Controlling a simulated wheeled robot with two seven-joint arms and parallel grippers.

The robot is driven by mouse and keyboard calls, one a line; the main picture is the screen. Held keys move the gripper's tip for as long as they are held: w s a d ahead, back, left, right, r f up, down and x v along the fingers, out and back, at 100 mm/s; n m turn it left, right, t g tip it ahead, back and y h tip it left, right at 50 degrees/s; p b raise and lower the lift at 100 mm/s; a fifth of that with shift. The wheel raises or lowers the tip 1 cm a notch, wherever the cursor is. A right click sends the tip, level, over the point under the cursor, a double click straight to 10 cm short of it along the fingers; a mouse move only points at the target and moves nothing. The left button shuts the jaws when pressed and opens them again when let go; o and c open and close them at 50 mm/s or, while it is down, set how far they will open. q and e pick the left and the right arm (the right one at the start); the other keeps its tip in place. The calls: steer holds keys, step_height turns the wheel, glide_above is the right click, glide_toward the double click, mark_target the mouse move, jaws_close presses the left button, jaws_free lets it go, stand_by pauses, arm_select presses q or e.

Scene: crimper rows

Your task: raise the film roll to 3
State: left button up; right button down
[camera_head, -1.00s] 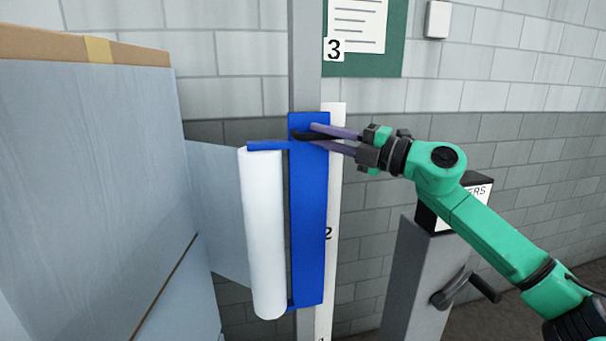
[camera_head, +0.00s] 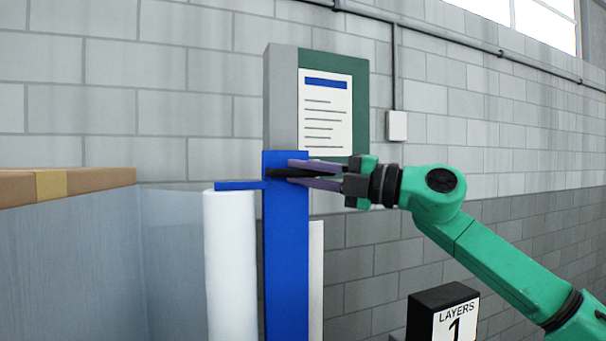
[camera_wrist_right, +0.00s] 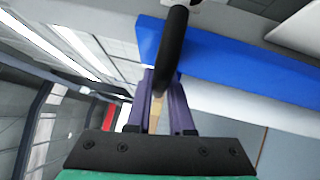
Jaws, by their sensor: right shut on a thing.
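The white film roll (camera_head: 230,265) stands upright beside the blue carriage (camera_head: 286,245), below a blue arm (camera_head: 240,185) at its top. The roll's lower end is out of view. The carriage is on the grey post (camera_head: 281,100), its top edge near the bottom of the green notice board (camera_head: 333,75). My right gripper (camera_head: 290,172) is shut on the black handle near the carriage top; the handle (camera_wrist_right: 172,45) shows between the purple fingers in the right wrist view. The number 3 label is not visible now. My left gripper is not in view.
A pale wrapped stack with a cardboard box (camera_head: 70,187) on top stands at the left. A white scale strip (camera_head: 316,280) runs behind the carriage. A black box reading LAYERS 1 (camera_head: 443,312) is at the lower right. The post above the carriage is clear.

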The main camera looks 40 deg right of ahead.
steer(key=shift+s+d+r, duration=0.1)
steer(key=shift+d+r, duration=0.05)
steer(key=shift+r, duration=0.25)
steer(key=c, duration=1.1)
jaws_free()
steer(key=o, duration=0.3)
steer(key=shift+f, duration=0.1)
steer(key=shift+f+b, duration=0.15)
steer(key=shift+b, duration=0.15)
steer(key=b+v, duration=0.9)
steer(key=v, duration=0.5)
steer(key=shift+s+d+b, duration=0.15)
steer(key=shift+s+b, duration=0.05)
steer(key=shift+b, duration=0.2)
